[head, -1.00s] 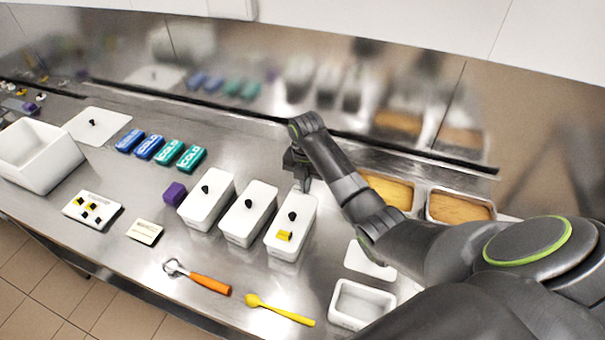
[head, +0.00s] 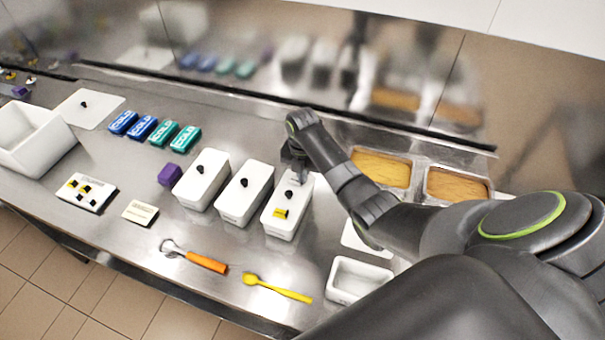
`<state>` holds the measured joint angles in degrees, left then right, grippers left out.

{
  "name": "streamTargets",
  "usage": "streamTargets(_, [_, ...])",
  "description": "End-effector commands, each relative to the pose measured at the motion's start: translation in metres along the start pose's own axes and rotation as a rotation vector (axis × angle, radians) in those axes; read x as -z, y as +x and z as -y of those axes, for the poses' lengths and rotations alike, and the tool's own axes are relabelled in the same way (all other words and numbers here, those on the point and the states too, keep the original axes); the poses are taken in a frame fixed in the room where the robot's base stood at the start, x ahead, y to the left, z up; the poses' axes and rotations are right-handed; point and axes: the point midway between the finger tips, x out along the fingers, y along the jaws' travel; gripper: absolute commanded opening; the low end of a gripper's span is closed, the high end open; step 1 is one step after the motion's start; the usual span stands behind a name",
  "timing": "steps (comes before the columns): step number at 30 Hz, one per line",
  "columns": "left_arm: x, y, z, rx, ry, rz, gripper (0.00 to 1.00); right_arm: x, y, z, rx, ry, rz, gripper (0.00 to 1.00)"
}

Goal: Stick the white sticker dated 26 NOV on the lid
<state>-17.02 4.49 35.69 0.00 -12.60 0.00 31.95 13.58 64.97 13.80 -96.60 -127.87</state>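Three white lidded tubs stand side by side: the left tub (head: 200,184), the middle tub (head: 244,199) and the right tub (head: 280,226). Each lid has a black knob. A small yellow piece with a dark mark (head: 281,213) lies on the near part of the right tub's lid. A white sticker board (head: 97,205) at the left carries yellow and black pieces; a white 26 NOV sticker cannot be made out. My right gripper (head: 298,177) points down over the far end of the right tub's lid, behind its knob. Its fingertips are too small and dark to read. My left gripper is out of view.
A pale card (head: 140,212), purple block (head: 169,174), scoop with orange handle (head: 207,262) and yellow spoon (head: 277,289) lie around the tubs. Blue and green cold packs (head: 141,129) sit behind. An empty white container (head: 358,281) stands at right, a white bin (head: 30,146) far left.

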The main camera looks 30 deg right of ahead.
Motion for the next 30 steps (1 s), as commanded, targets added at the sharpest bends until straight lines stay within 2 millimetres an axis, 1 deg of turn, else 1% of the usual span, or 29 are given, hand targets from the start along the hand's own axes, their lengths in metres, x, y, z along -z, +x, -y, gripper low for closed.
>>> streamTargets(14, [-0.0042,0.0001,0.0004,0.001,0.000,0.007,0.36,0.0000,0.0003,0.0000,0.000,0.000,0.000,0.00])
streamTargets(30, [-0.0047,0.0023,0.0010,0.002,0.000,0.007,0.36,0.0002,0.0067,0.0001,0.001,0.000,-0.001,0.00])
